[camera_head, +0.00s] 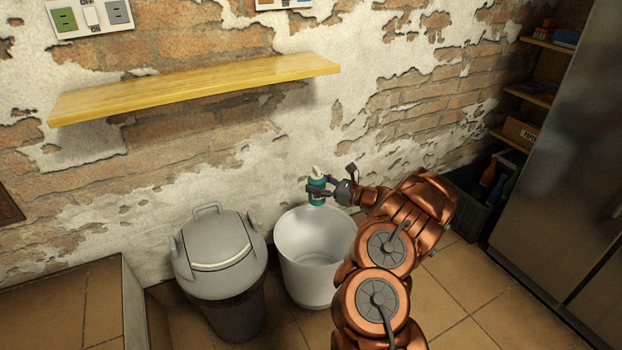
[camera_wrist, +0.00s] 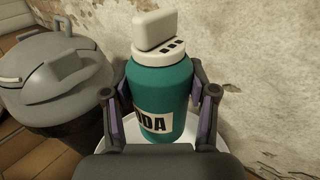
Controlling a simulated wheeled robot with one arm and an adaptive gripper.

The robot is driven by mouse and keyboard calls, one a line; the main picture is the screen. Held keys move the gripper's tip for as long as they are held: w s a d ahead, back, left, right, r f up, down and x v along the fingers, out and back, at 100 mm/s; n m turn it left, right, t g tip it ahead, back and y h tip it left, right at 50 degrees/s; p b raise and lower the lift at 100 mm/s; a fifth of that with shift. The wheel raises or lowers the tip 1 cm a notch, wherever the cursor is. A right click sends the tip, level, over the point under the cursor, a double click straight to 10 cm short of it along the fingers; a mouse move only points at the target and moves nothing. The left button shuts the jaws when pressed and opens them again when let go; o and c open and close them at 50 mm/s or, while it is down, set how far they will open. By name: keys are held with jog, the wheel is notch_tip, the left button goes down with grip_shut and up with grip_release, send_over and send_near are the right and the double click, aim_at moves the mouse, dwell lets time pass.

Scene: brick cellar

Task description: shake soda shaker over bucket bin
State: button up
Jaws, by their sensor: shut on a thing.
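The soda shaker (camera_wrist: 160,85) is a teal bottle with a white top and a white label reading "DA" in the wrist view. It also shows small in the head view (camera_head: 317,189). My gripper (camera_head: 322,191) is shut on it, with a finger on each side of the bottle in the wrist view (camera_wrist: 162,98). The shaker is upright, above the back part of the white bucket bin (camera_head: 313,270). The bucket is open at the top; its rim shows partly behind the shaker in the wrist view (camera_wrist: 121,130). The bucket's floor looks empty.
A grey lidded bin (camera_head: 218,262) stands just left of the bucket. A yellow wall shelf (camera_head: 195,88) hangs above, bare. A dark crate with bottles (camera_head: 487,200) and a metal cabinet (camera_head: 560,170) stand at right. The peeling brick wall is close behind the shaker.

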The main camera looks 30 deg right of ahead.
jog(key=d+f+n+g+h+b, duration=0.1)
jog(key=n, duration=0.1)
jog(key=shift+f+n+h+b, duration=0.15)
jog(key=shift+n+h+b, duration=0.15)
jog(key=shift+d+f+n+g+b, duration=0.1)
jog(key=shift+f+n+g+b, duration=0.2)
jog(key=shift+g+b, duration=0.1)
jog(key=f+n+h+b, duration=0.1)
jog(key=b, duration=0.2)
jog(key=d+n+g+h+b, duration=0.1)
jog(key=b, duration=0.1)
jog(key=shift+s+f+h+b, duration=0.15)
jog(key=shift+f+h+b, duration=0.25)
jog(key=n+b, duration=0.1)
jog(key=h+b, duration=0.1)
jog(key=b, duration=0.1)
jog(key=n+g+h+b, duration=0.1)
jog(key=b, duration=0.1)
jog(key=shift+d+f+n, duration=0.3)
jog(key=shift+d, duration=0.05)
jog(key=n+h+b, duration=0.2)
jog(key=h+b, duration=0.1)
jog(key=shift+f+g, duration=0.1)
jog(key=shift+g, duration=0.2)
jog(key=shift+f+n+h+b, duration=0.15)
jog(key=shift+n+h+b, duration=0.35)
jog(key=shift+h+b, duration=0.3)
jog(key=shift+d+n+h, duration=0.1)
jog(key=shift+n+h, duration=0.9)
jog(key=shift+h, duration=0.3)
